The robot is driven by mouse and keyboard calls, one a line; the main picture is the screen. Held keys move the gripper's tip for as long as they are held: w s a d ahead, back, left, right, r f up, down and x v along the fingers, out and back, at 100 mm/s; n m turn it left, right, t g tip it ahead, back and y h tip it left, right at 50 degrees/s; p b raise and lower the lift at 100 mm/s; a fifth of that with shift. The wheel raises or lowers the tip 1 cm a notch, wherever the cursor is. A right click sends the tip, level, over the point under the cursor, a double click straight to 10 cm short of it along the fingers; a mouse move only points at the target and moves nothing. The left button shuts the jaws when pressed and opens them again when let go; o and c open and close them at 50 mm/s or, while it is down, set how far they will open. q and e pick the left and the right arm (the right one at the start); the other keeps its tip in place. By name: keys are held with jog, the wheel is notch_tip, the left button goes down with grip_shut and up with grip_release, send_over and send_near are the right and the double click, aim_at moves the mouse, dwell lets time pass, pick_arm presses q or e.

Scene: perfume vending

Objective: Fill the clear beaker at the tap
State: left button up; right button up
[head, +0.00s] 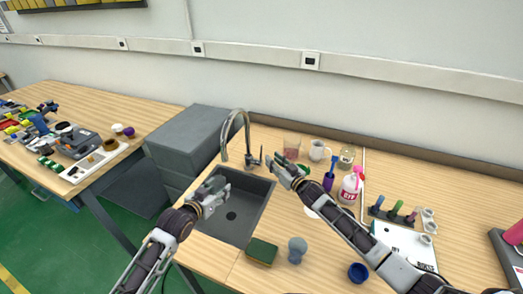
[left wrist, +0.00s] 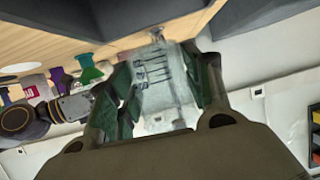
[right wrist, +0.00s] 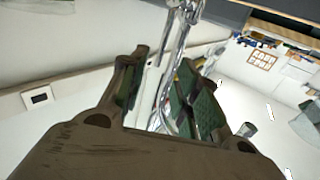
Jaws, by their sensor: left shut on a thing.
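The clear beaker (left wrist: 165,85), with dark graduation marks, sits between the fingers of my left gripper (left wrist: 165,100), which is shut on it. In the head view my left gripper (head: 217,190) is over the grey sink (head: 232,215), just below the spout of the curved metal tap (head: 229,128). The beaker is hard to make out there, and I cannot tell whether it holds water. My right gripper (head: 278,167) is beside the tap's base and lever (head: 253,158). In the right wrist view the tap (right wrist: 174,60) shows beyond its parted fingers (right wrist: 160,95); contact is unclear.
A glass (head: 292,144), white mug (head: 318,150), jar (head: 346,157), purple bottle (head: 328,181) and pink-topped bottle (head: 350,188) stand behind or beside my right arm. A green sponge (head: 262,251), grey knob-like object (head: 297,248) and blue cap (head: 357,272) lie in front. A grey box (head: 200,140) stands left of the sink.

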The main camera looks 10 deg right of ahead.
send_over(261, 161)
jog(key=shift+w+d, duration=0.15)
jog(key=shift+w, duration=0.05)
dwell(0.8)
grip_shut()
dwell(0.4)
